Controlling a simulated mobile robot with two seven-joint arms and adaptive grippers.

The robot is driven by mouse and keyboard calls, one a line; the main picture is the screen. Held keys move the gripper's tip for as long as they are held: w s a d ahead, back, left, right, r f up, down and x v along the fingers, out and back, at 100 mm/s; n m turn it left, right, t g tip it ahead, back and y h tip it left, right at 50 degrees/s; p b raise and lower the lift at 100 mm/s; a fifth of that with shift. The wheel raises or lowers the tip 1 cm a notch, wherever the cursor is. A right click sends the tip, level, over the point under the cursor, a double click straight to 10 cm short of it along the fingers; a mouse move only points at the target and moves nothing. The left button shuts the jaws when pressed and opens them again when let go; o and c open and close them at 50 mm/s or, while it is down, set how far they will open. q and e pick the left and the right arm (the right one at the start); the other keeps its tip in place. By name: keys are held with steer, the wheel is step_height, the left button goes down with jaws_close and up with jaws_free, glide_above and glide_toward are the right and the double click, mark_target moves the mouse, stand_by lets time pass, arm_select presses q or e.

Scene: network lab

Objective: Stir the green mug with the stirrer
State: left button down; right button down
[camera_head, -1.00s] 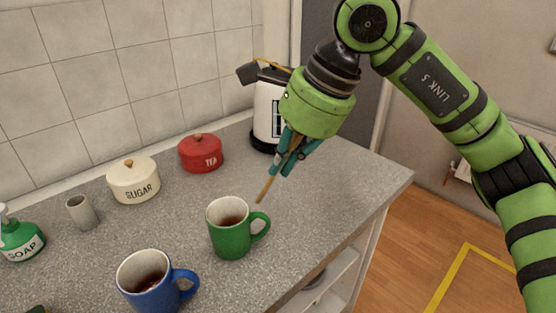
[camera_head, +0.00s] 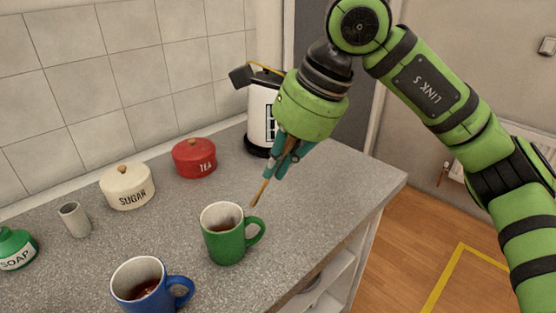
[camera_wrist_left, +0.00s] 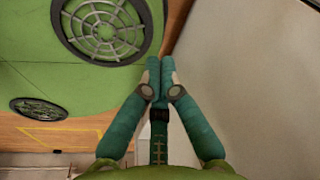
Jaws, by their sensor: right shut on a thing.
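The green mug (camera_head: 226,247) stands upright on the grey counter with dark liquid in it. The stirrer (camera_head: 261,192) is a thin wooden stick, tilted, its lower tip pointing down and left. In the picture the tip shows just right of the mug's rim, above the handle, outside the mug's opening. My right gripper (camera_head: 272,171) is shut on the stirrer's upper part, up and right of the mug. My left gripper (camera_wrist_left: 157,72) shows only in the left wrist view, its fingers together with nothing seen between them.
A blue mug (camera_head: 146,285) with dark liquid stands at front left. A sugar jar (camera_head: 128,190), red tea jar (camera_head: 195,160), grey cup (camera_head: 74,220), soap bottle (camera_head: 15,250) and kettle (camera_head: 261,112) stand further back. The counter (camera_head: 345,190) is bare right of the green mug.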

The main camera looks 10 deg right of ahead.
steer(key=shift+r+p, duration=1.85)
steer(key=shift+r, duration=0.7)
steer(key=shift+f, duration=0.1)
